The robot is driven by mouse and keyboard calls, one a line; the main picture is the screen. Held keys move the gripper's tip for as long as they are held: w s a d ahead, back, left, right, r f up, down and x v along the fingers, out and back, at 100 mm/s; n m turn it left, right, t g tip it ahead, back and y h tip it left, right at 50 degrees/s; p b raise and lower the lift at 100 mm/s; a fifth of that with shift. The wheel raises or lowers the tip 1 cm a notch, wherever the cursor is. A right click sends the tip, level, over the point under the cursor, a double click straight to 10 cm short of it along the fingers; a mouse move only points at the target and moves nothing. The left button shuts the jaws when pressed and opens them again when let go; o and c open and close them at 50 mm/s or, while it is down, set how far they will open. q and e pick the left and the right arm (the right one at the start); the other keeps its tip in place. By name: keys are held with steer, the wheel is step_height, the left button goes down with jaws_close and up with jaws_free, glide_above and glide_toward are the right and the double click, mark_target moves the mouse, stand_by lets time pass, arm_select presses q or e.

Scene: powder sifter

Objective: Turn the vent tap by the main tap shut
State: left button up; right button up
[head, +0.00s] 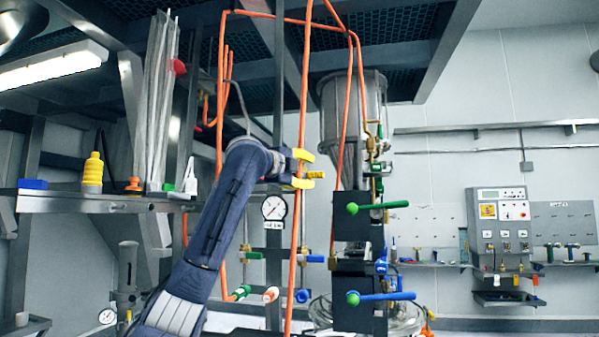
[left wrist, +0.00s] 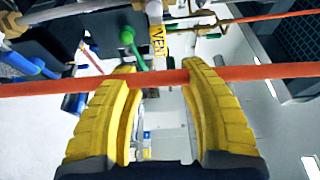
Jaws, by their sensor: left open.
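A vent label (left wrist: 158,42), yellow with part of the word showing, sits on a pale pipe in the left wrist view. A small green handle (left wrist: 137,56) is beside it, beyond my fingertips. In the head view, small brass and green valve fittings (head: 376,166) stand on the pipe above the black box; I cannot tell which is the vent tap. My left gripper (head: 306,170) is open with yellow fingers, left of these fittings and apart from them. It also shows in the left wrist view (left wrist: 160,75), with no tap between its fingers. My right gripper is not in view.
An orange hose (left wrist: 270,73) crosses at my left fingers in the left wrist view. Orange hoses (head: 347,100) also hang near the fittings. A long green handle (head: 383,205) and a blue handle (head: 388,297) stick out from black boxes below. A gauge (head: 274,208) stands below my gripper.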

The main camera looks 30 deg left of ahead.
arm_select(q)
steer(key=shift+s+a, duration=0.1)
steer(key=shift+s, duration=1.45)
